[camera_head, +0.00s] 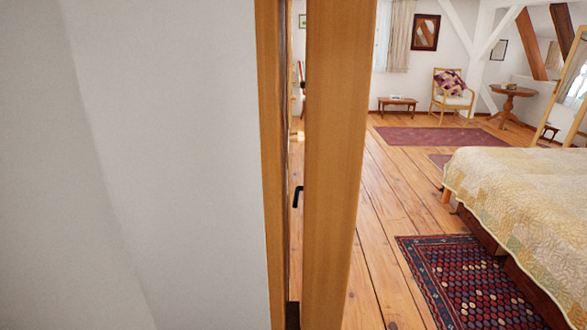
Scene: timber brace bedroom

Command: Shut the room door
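A wooden door frame post (272,160) runs along the edge of the white wall. Between post and upright is a narrow gap through which a strip of the room shows, so the door looks open. I cannot tell how wide. Neither of my grippers is in view.
A white wall (130,160) fills the left. Plank floor (375,240) lies open right of the upright. A bed (530,190) and a patterned rug (460,280) are at right. A chair (453,97), a low bench (398,103) and a round table (513,92) stand farther back.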

